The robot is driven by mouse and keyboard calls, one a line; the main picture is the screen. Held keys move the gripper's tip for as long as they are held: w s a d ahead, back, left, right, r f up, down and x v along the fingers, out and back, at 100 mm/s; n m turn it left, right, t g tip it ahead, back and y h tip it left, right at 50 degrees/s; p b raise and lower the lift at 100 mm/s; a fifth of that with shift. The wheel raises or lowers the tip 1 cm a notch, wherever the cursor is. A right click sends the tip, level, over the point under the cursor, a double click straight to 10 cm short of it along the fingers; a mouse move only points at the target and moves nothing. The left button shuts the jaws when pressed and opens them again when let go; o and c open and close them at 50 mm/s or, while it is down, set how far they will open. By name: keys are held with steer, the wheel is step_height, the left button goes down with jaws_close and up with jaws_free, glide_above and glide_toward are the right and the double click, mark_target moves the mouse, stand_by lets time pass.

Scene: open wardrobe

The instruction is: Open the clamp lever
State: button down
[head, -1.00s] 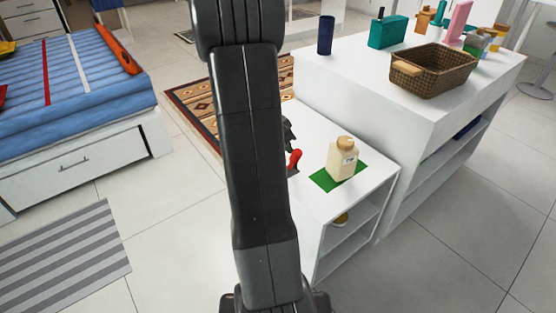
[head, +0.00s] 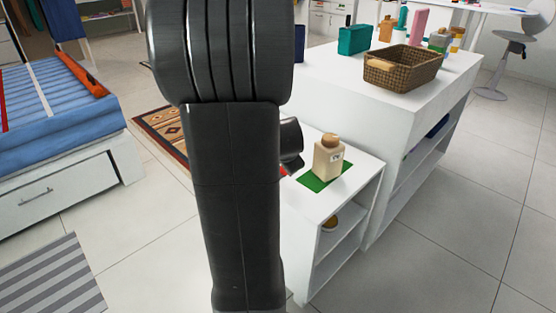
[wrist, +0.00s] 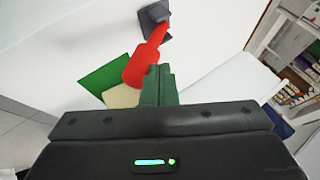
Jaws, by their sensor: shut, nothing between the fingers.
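The clamp lever (wrist: 143,66) is red and shows in the wrist view just above and left of my fingertips. It runs up to a dark grey clamp body (wrist: 155,18) on the white surface. My gripper (wrist: 158,72) is shut and empty, its fingertips beside the lever's wide end; I cannot tell whether they touch it.
A beige bottle (head: 328,160) stands on a green mat (head: 314,184) close to the clamp, on a low white shelf unit. A taller white counter beside it holds a wicker basket (head: 402,72) and a teal box (head: 354,40). A blue bed (head: 60,110) is at left.

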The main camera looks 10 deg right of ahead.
steer(key=shift+s+d+f, duration=0.55)
steer(key=shift+s+f, duration=0.2)
steer(key=shift+f, duration=0.1)
steer(key=shift+s+f, duration=0.15)
steer(key=shift+f, duration=0.05)
steer(key=shift+r, duration=0.1)
